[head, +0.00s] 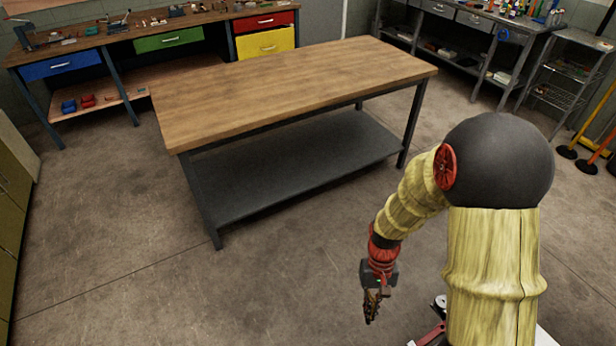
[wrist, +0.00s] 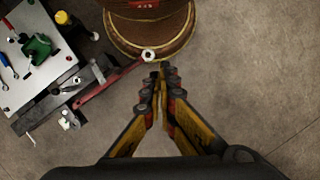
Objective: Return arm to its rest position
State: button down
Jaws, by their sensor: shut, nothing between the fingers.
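My gripper (head: 371,306) hangs at the end of my bent arm, pointing down over the bare floor in front of the workbench. In the wrist view my gripper (wrist: 160,72) has its two fingers together at the tips, with nothing between them. The fingertips appear just below a round brown and red part at the top of that view, which looks like part of my own body. Whether they touch it cannot be told.
A wooden-topped table (head: 290,85) with a dark lower shelf (head: 300,160) stands ahead, apart from my arm. A workbench with coloured drawers (head: 170,38) lines the back left. A grey bench (head: 470,20) and a wire rack (head: 570,75) stand back right. The concrete floor (head: 120,250) is clear.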

jog(key=s+r+t, duration=0.2)
jog(key=r+t, duration=0.1)
jog(key=r, duration=0.8)
jog(key=s+d+r+t, duration=0.1)
jog(key=r+t, duration=0.2)
jog(key=r, duration=0.8)
jog(key=s+r+t, duration=0.2)
jog(key=r+t, duration=0.1)
jog(key=r, duration=0.8)
jog(key=shift+s+d+r+t+h, duration=0.2)
jog(key=shift+s+d+t+h, duration=0.1)
jog(key=shift+s+d+t, duration=0.1)
